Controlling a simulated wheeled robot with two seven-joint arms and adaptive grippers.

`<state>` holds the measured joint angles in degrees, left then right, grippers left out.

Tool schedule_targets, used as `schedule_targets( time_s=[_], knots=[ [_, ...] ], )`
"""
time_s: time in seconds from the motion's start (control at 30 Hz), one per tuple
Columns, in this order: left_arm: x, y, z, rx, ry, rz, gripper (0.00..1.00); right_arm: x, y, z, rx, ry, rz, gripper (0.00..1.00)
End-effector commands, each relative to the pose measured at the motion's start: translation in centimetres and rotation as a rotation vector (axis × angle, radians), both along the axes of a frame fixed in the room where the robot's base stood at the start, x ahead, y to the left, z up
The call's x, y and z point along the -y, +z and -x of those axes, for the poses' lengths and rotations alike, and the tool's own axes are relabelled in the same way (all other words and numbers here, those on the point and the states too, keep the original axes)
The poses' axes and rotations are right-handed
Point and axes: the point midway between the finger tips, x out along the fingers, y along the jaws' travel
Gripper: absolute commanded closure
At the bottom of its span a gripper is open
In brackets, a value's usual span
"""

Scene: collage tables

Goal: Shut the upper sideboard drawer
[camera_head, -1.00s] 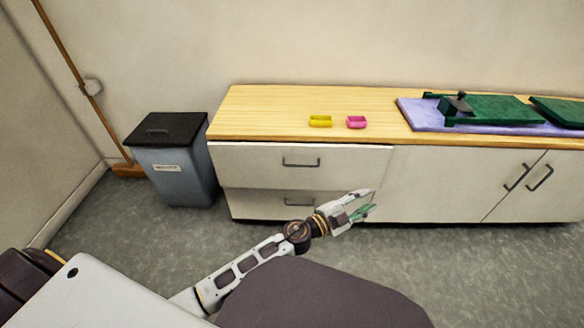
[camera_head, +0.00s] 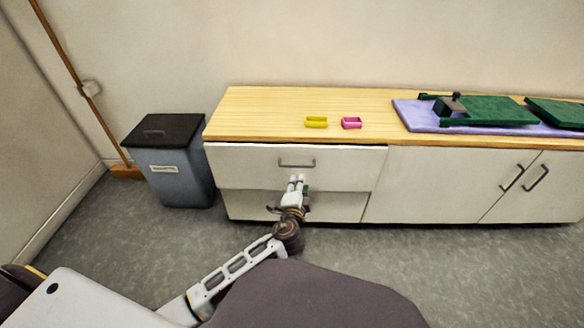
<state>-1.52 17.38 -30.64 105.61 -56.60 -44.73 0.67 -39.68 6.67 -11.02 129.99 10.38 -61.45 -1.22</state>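The upper sideboard drawer (camera_head: 240,166) has a pale front with a dark bar handle (camera_head: 297,163). Its front stands out a little past the lower drawer (camera_head: 243,204), so it is partly open. My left gripper (camera_head: 297,180) is in front of the upper drawer's front, just below the handle, with its fingers pointing at the sideboard. The two fingertips are close together and hold nothing. I cannot tell whether they touch the drawer front. The wrist hides part of the lower drawer and its handle. My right gripper is not in view.
A grey bin (camera_head: 180,178) with a dark lid stands left of the sideboard. Floor (camera_head: 450,265) in front is clear.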

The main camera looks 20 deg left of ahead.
Motion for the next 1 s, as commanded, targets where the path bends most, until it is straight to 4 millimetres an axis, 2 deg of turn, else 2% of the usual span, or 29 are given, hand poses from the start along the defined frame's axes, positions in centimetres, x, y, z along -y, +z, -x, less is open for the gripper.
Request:
schedule_targets(
  time_s=[0.1, 0.23, 0.43, 1.0],
  knots=[
    [-1.8, -0.6, 0.5, -0.051, 0.063, -0.118, 0.68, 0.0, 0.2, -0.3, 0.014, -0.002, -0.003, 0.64],
    [-2.7, -0.8, 0.8, -0.089, 0.083, -0.222, 0.68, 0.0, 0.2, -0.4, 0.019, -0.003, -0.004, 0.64],
    [-2.6, -0.8, 0.8, -0.103, 0.067, -0.294, 0.68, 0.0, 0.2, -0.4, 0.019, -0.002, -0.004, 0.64],
    [-2.7, -0.9, 0.3, -0.103, 0.064, -0.299, 0.68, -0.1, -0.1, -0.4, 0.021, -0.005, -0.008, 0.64]
  ],
)
